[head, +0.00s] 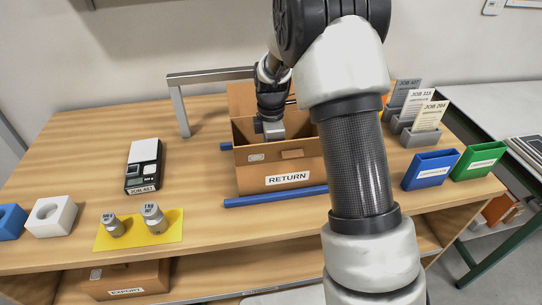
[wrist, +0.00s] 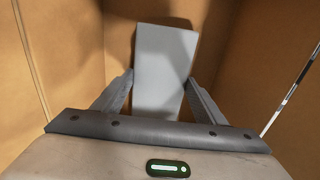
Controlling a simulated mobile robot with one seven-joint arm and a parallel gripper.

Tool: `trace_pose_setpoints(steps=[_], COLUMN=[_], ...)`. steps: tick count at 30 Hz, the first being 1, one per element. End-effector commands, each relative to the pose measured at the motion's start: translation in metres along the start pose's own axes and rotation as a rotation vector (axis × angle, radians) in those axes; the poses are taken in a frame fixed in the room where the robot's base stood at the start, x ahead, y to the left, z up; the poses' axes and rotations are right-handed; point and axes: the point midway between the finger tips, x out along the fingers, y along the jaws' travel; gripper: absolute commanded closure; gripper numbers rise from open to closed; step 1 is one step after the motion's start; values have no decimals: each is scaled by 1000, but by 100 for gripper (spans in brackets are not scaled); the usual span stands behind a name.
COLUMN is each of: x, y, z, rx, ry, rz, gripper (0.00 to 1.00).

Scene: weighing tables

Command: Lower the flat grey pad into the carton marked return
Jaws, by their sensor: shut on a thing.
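The carton marked RETURN (head: 280,172) stands open on the wooden table in the head view, its label facing me. My gripper (wrist: 160,88) is inside the carton's opening, with brown cardboard walls (wrist: 62,50) around it in the wrist view. It is shut on the flat grey pad (wrist: 165,65), with one finger along each side. The pad points away from the wrist, into the carton. In the head view the front wall hides the fingertips and the pad's lower part. I cannot tell whether the pad touches the carton's floor.
Blue bars (head: 276,196) lie by the carton. A metal frame (head: 180,108) stands behind it. A scale (head: 143,165) and a yellow mat (head: 133,236) with two weights are left. Blue (head: 431,170) and green (head: 479,162) bins and card holders (head: 418,137) are right. My arm hides the carton's right side.

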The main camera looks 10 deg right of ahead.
Motion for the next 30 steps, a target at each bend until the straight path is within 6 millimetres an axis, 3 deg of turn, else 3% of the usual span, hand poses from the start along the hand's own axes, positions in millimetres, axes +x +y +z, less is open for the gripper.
trace_pose_setpoints(steps=[26, 27, 30], x=[5, 5, 5], y=[0, 0, 0], z=[0, 0, 0], rx=[0, 0, 0], ry=[0, 0, 0], rz=[0, 0, 0], gripper=[55, 33, 16])
